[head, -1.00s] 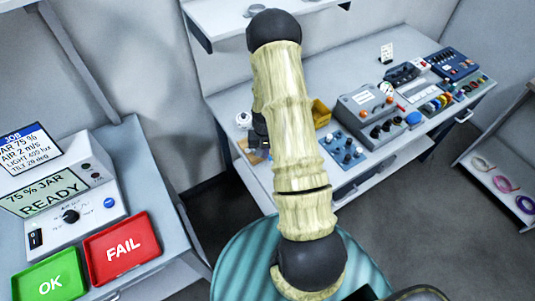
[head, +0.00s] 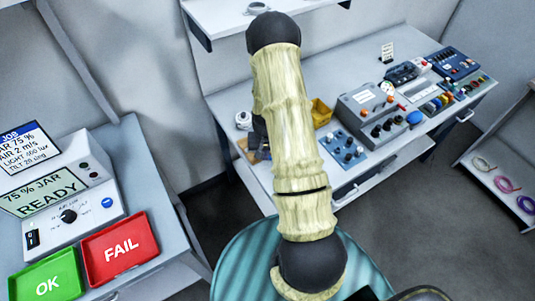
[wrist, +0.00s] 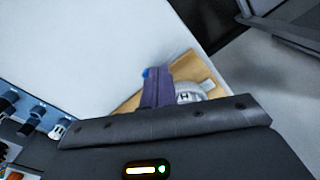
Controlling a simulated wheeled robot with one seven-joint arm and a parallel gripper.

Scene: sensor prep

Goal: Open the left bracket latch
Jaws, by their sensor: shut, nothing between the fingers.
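In the wrist view my gripper (wrist: 155,75) is shut, its dark fingers pointing onto a tan board (wrist: 201,78) on the white bench. A small blue piece (wrist: 148,72) shows right at the fingertips; I cannot tell whether they touch it. A white round part marked H (wrist: 190,92) sits just right of the fingers, partly hidden by my gripper's body. In the head view my gripper (head: 259,150) is mostly behind my arm, low over the tan board (head: 243,146). I cannot clearly make out the left bracket latch.
A white round object (head: 243,119) stands behind the board. A yellow bin (head: 321,112), a blue knob panel (head: 343,149) and a grey control box (head: 372,112) are to the right. A shelf (head: 262,18) hangs above. A red FAIL tray (head: 120,248) and green OK tray (head: 46,279) lie at left.

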